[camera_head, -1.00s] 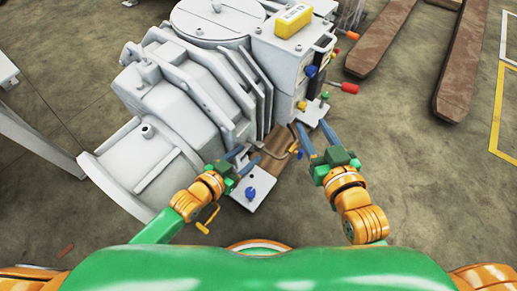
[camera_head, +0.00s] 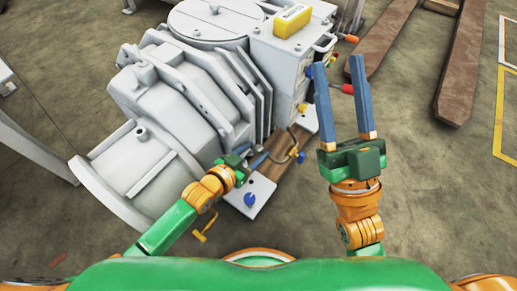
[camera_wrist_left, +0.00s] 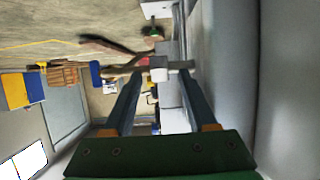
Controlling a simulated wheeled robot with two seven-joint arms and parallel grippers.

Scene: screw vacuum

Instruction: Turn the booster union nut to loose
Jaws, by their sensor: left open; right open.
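The grey vacuum machine (camera_head: 180,95) fills the left and middle of the head view. A thin bent pipe (camera_head: 293,140) stands by its lower right side, above a brown board. I cannot make out the booster union nut for certain. My left gripper (camera_head: 254,155) is open, low beside the machine's ribbed side. In the left wrist view, my left fingers (camera_wrist_left: 158,80) are apart, with a pale fitting (camera_wrist_left: 160,66) with a red patch just past their tips. Contact is unclear. My right gripper (camera_head: 338,62) is open and empty, fingers pointing up the picture.
A yellow block (camera_head: 292,20) lies on the machine's control box. A red handle (camera_head: 347,89) shows between my right fingers. A blue knob (camera_head: 250,199) stands on a pale plate close to my left gripper. Brown beams (camera_head: 462,70) lie at upper right; the floor below them is clear.

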